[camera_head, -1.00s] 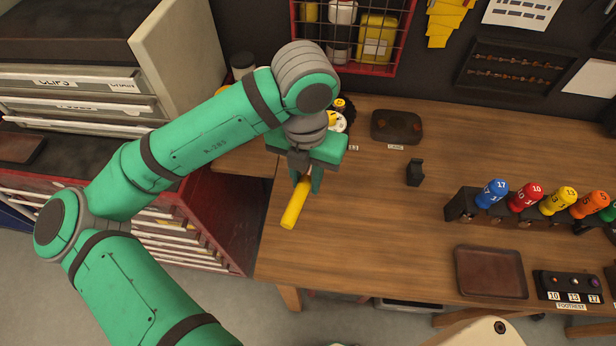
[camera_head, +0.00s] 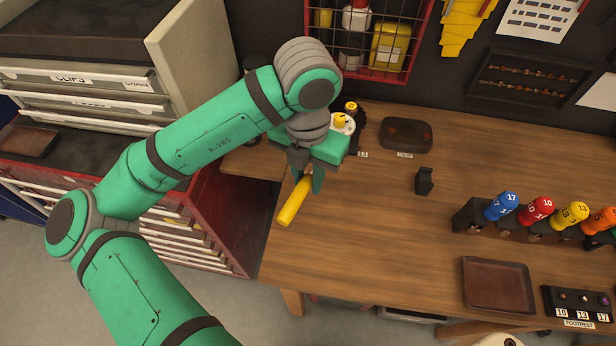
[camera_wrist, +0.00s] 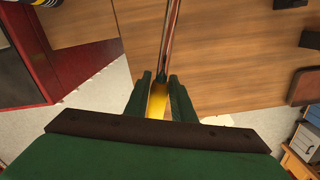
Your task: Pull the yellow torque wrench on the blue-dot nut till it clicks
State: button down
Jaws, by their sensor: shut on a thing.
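The yellow torque wrench handle (camera_head: 293,203) shows below my gripper (camera_head: 312,183) in the head view, near the table's left edge. My gripper is shut on the wrench. In the wrist view, my gripper's fingers (camera_wrist: 160,92) close around the yellow handle (camera_wrist: 157,103), and a shiny metal shaft (camera_wrist: 170,40) runs up out of the frame. In the head view a pale round part with yellow pieces (camera_head: 342,123) is partly hidden behind my gripper. I cannot make out the blue-dot nut or the wrench's head.
A dark tray (camera_head: 406,134) and a small black block (camera_head: 424,181) stand right of my gripper. Several coloured numbered tools stand in a rack (camera_head: 468,217) farther right, above an empty brown tray (camera_head: 497,285). The wooden table (camera_head: 375,240) is clear in between. A red cabinet (camera_head: 215,235) stands left.

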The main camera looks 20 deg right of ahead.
jog(key=shift+r, duration=0.1)
jog(key=shift+r, duration=2.95)
